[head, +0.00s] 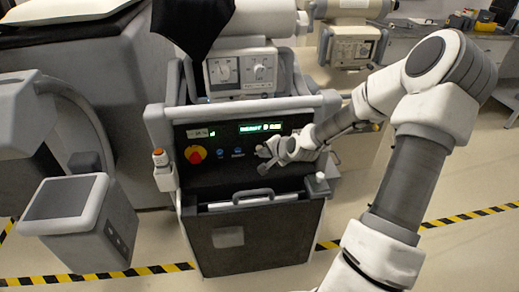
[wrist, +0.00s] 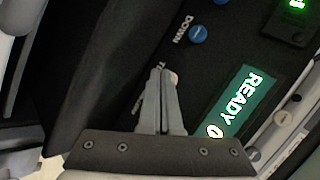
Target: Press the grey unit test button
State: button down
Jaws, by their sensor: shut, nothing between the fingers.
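My gripper (head: 268,160) is in front of the black control panel (head: 210,176) of the covered cart. In the wrist view its two fingers (wrist: 161,74) are together and empty. A small pale grey-beige button (wrist: 174,78) shows just beside the fingertips, partly hidden by them. A label runs along the other side of the fingers, mostly covered, so I cannot read it fully. Whether the fingertips touch the button or the panel I cannot tell. In the head view my gripper hides that part of the panel.
Blue buttons (head: 221,153) and a red knob on yellow (head: 195,155) sit left of my gripper. A blue button marked DOWN (wrist: 198,34) and a green READY display (wrist: 232,103) are close by. A grey handle (head: 253,193) juts out below the panel.

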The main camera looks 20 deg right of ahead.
jog(key=shift+w+d, duration=0.1)
jog(key=shift+w, duration=0.2)
dwell(0.4)
jog(key=shift+s, duration=0.15)
jog(key=shift+s+a+p, duration=0.25)
jog(key=shift+s+p, duration=0.1)
jog(key=shift+s, duration=0.35)
jog(key=shift+s+a+p, duration=0.2)
jog(key=shift+s+p, duration=0.05)
jog(key=shift+s, duration=0.55)
jog(key=shift+s+a+p, duration=0.2)
jog(key=shift+s+a, duration=0.05)
jog(key=shift+s, duration=0.6)
jog(key=shift+s+a+p, duration=0.2)
jog(key=shift+s+p, duration=0.05)
jog(key=shift+s, duration=0.55)
